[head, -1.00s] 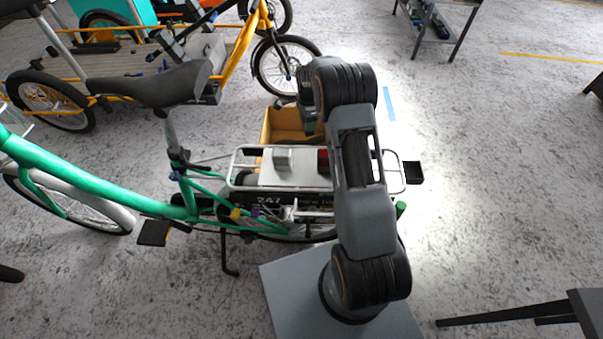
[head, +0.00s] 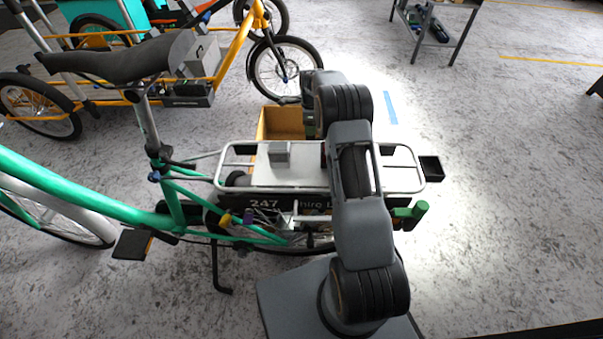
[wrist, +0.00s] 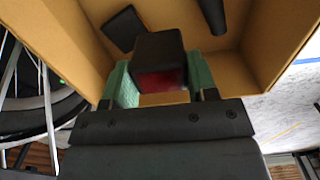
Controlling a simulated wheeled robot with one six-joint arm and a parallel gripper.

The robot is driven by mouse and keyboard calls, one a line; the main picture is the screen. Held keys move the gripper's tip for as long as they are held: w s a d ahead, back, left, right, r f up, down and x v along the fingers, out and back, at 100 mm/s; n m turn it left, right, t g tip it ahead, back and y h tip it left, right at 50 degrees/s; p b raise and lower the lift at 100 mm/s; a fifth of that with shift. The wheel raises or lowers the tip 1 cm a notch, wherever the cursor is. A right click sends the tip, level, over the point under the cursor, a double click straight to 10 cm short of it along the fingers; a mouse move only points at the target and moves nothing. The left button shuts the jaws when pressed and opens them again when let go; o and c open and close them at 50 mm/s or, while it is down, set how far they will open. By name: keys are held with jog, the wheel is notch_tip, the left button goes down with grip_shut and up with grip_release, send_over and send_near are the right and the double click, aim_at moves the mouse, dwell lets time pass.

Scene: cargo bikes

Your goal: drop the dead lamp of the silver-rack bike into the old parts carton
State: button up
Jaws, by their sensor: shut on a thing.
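In the wrist view, my gripper (wrist: 160,84) is shut on the dead lamp (wrist: 157,48), a black block with a dark red lens, held between green finger pads. The lamp is over the open old parts carton (wrist: 262,25); its exact height above the floor of the carton is hard to tell. In the head view the brown carton (head: 281,122) stands on the floor behind the silver-rack bike's rack (head: 232,152). There my arm largely hides the gripper and the lamp.
Dark parts (wrist: 122,29) lie inside the carton. A grey block (head: 279,152) sits on the rack, and a black holder (head: 430,167) projects at its right end. A yellow cargo bike (head: 245,45) stands behind. Floor to the right is clear.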

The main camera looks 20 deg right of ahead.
jog(key=shift+f+b, duration=1.2)
jog(key=shift+f, duration=0.6)
jog(key=shift+a, duration=0.1)
jog(key=o, duration=1)
notch_tip(320, 180, up, 14)
jog(key=p, duration=0.5)
jog(key=shift+f, duration=0.1)
